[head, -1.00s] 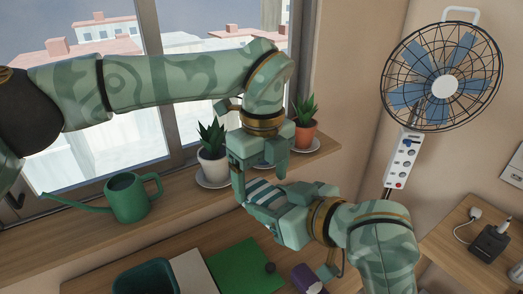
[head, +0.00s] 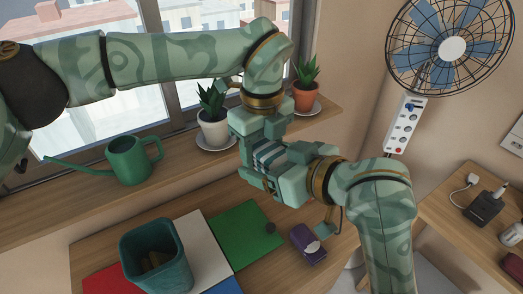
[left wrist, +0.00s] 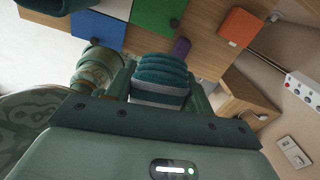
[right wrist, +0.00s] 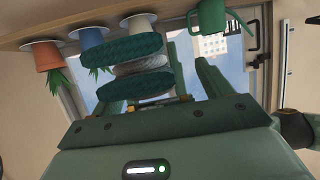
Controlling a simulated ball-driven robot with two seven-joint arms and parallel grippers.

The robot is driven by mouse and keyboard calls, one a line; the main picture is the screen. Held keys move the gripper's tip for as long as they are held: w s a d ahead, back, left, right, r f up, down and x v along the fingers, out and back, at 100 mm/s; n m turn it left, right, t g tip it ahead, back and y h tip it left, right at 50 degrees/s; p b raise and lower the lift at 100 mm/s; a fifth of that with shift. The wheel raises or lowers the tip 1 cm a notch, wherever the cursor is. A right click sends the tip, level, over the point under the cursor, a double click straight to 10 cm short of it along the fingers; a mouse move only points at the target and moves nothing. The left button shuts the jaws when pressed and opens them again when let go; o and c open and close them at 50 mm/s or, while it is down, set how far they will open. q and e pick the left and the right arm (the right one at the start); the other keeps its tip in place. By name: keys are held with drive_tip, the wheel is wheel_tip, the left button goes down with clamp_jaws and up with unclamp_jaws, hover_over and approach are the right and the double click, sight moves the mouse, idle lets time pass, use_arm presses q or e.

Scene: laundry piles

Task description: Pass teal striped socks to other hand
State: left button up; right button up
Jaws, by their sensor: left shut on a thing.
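The teal striped socks (head: 268,156) are a rolled bundle with white bands, held in the air above the desk. My left gripper (head: 262,145) comes from above and is shut on them; in the left wrist view the bundle (left wrist: 160,80) sits between its fingers. My right gripper (head: 275,170) is close below and to the right, its jaws overlapping the bundle. In the right wrist view the socks (right wrist: 135,68) lie left of centre, and one right finger (right wrist: 212,78) stands apart from them.
A teal bin (head: 157,262) stands on the desk beside a green square (head: 240,235) and a purple item (head: 306,243). A watering can (head: 130,160) and potted plants (head: 213,130) line the sill. A fan (head: 450,50) is at the right.

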use_arm(q)
drive_tip(key=shift+s+d, duration=0.15)
drive_tip(key=shift+s, duration=0.1)
use_arm(e)
drive_tip(key=shift+w+d+f, duration=0.1)
